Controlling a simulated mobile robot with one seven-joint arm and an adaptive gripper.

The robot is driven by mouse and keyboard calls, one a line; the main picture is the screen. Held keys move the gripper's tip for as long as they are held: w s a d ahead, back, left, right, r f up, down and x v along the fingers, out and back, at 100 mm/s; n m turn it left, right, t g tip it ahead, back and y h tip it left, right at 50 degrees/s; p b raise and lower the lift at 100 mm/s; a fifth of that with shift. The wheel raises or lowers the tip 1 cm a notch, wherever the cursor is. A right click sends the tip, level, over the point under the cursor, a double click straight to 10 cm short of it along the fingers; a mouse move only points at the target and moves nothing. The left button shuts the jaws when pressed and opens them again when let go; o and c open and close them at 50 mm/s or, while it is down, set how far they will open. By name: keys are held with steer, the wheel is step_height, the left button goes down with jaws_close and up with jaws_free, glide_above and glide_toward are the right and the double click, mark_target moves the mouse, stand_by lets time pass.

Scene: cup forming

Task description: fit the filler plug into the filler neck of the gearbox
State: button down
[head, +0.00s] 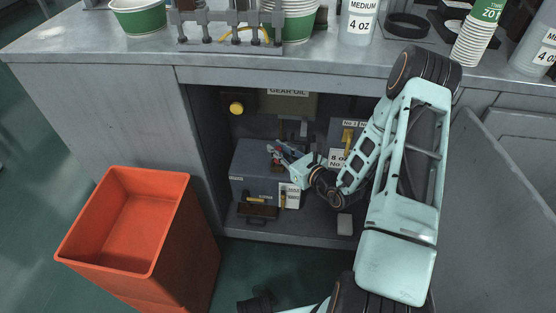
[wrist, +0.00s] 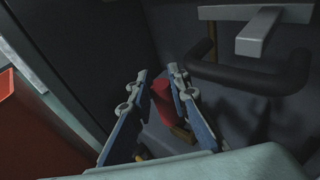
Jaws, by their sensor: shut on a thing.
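My gripper (head: 279,152) reaches into the open cabinet, above a blue-grey box, apparently the gearbox (head: 246,160). In the wrist view its two blue-and-grey fingers (wrist: 158,78) are closed around a red, roughly cylindrical thing, apparently the filler plug (wrist: 163,104). The plug sits between the fingers, tilted in the picture. A small yellow part (wrist: 184,134) shows below and to the right of the plug. The filler neck cannot be made out clearly. Whether the plug touches anything below is too dark to tell.
The cabinet's side walls and shelf enclose the arm closely. A dark bent tube (wrist: 250,72) and a pale T-shaped bracket (wrist: 270,26) are right of the fingers. An orange bin (head: 135,220) stands outside, left. A counter (head: 120,52) with cups is overhead.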

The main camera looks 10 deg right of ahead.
steer(key=w+f, duration=0.1)
steer(key=w+f+b, duration=0.1)
steer(key=f, duration=0.1)
steer(key=shift+w+d+f, duration=0.1)
steer(key=shift+w+d, duration=0.1)
steer(key=shift+w, duration=0.1)
steer(key=shift+w+f+b, duration=0.15)
steer(key=shift+f+b, duration=0.15)
steer(key=shift+f, duration=0.6)
steer(key=shift+w+f+b, duration=0.15)
steer(key=shift+f+b, duration=0.1)
steer(key=shift+f, duration=0.65)
steer(key=shift+f, duration=0.1)
steer(key=shift+f, duration=0.15)
steer(key=c, duration=1.8)
jaws_free()
steer(key=shift+r, duration=0.35)
steer(key=p+v, duration=0.1)
steer(key=v, duration=0.7)
steer(key=p+v, duration=0.1)
steer(key=v, duration=0.3)
steer(key=shift+s+f+p, duration=0.1)
steer(key=shift+f+p, duration=0.15)
steer(key=shift+p, duration=0.1)
